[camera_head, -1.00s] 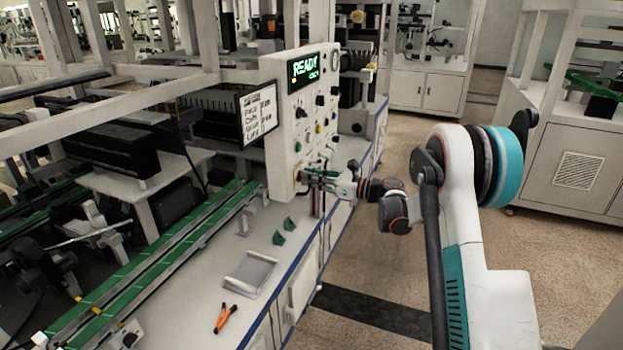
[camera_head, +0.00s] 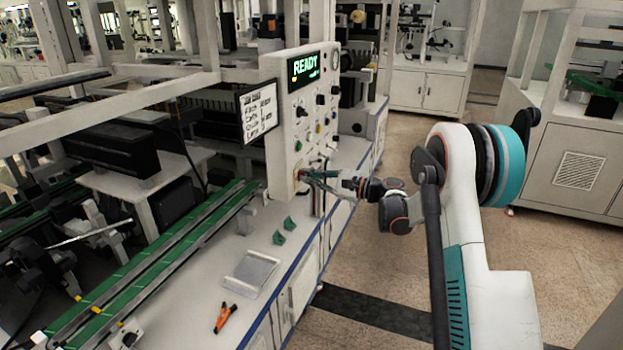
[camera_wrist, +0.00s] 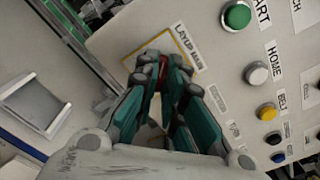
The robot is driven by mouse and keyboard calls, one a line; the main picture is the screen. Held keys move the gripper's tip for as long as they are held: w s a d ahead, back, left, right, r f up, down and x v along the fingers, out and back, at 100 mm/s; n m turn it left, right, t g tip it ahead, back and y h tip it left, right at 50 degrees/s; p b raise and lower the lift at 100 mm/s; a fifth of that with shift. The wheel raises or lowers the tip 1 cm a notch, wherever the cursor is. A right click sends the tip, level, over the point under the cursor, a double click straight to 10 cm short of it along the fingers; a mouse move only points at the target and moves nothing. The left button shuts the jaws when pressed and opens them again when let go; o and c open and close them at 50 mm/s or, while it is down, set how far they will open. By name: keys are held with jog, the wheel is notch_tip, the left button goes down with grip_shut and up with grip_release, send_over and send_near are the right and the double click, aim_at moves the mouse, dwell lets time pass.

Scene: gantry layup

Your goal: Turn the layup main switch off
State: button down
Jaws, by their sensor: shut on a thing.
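The control panel (camera_head: 283,140) is a pale upright box with a green lit screen (camera_head: 309,68) reading READY. In the wrist view, the layup main switch (camera_wrist: 164,77) sits inside a yellow-bordered plate beside the label "LAYUP MAIN". Only a small reddish part of it shows between my fingers; its handle position is hidden. My gripper (camera_wrist: 163,72) has its teal fingers closed together at this switch, shut on it. In the head view my gripper (camera_head: 309,175) reaches the lower part of the panel face from the right.
In the wrist view a green START button (camera_wrist: 236,16), a white HOME button (camera_wrist: 257,73) and a yellow BELT button (camera_wrist: 267,112) lie to the right. A tray (camera_head: 250,272) and orange-handled tool (camera_head: 223,318) lie on the bench. The aisle floor is clear.

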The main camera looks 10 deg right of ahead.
jog(key=n, duration=0.9)
jog(key=shift+s+f, duration=0.1)
jog(key=shift+f, duration=0.1)
jog(key=shift+n, duration=0.3)
jog(key=c, duration=1.7)
grip_release()
jog(key=v, duration=1.2)
